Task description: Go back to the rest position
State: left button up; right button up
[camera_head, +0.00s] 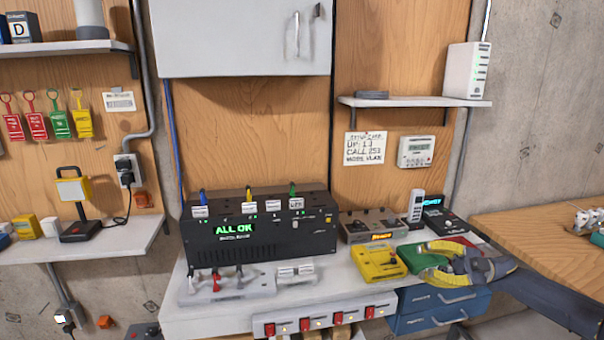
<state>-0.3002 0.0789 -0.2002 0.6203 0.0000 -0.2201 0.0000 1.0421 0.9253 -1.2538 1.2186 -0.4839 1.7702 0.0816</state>
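My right gripper (428,261) reaches in from the right edge, over the right part of the workbench (345,287). Its two yellow-banded fingers stand apart with a gap between them, and I see nothing held. Its fingers overlap a green device (412,258) in the picture; whether they touch it I cannot tell. My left gripper is not in view.
A black console reading "ALL OK" (262,243) stands on the bench behind a switch strip (232,283). A yellow device (378,262) lies left of my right gripper. Blue drawers (440,308) are below. A wooden table (545,235) stands right.

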jog(key=w+d+f+m+t+h, duration=0.1)
jog(key=w+f+m+t+h, duration=0.2)
jog(key=f+m+t, duration=0.8)
jog(key=w+d+f+m+t+h, duration=0.1)
jog(key=w+f+m+t+h, duration=0.3)
jog(key=f, duration=1.2)
jog(key=s+f+m+h, duration=0.2)
jog(key=s+f+h, duration=0.15)
jog(key=f, duration=0.65)
jog(key=s+f+m+h, duration=0.15)
jog(key=s+f, duration=0.25)
jog(key=f, duration=0.5)
jog(key=s+f+m+h, duration=0.1)
jog(key=s+f+h, duration=0.25)
jog(key=f, duration=0.65)
jog(key=s+f+m+g+h, duration=0.3)
jog(key=s+f+g+h, duration=0.2)
jog(key=s+f, duration=1.7)
jog(key=s+a+f+g, duration=0.2)
jog(key=s, duration=0.8)
jog(key=s+a+f+g, duration=0.2)
jog(key=s, duration=0.9)
jog(key=s+a+f+m+g, duration=0.1)
jog(key=s+a+f+g, duration=0.1)
jog(key=s, duration=0.8)
jog(key=shift+s, duration=0.2)
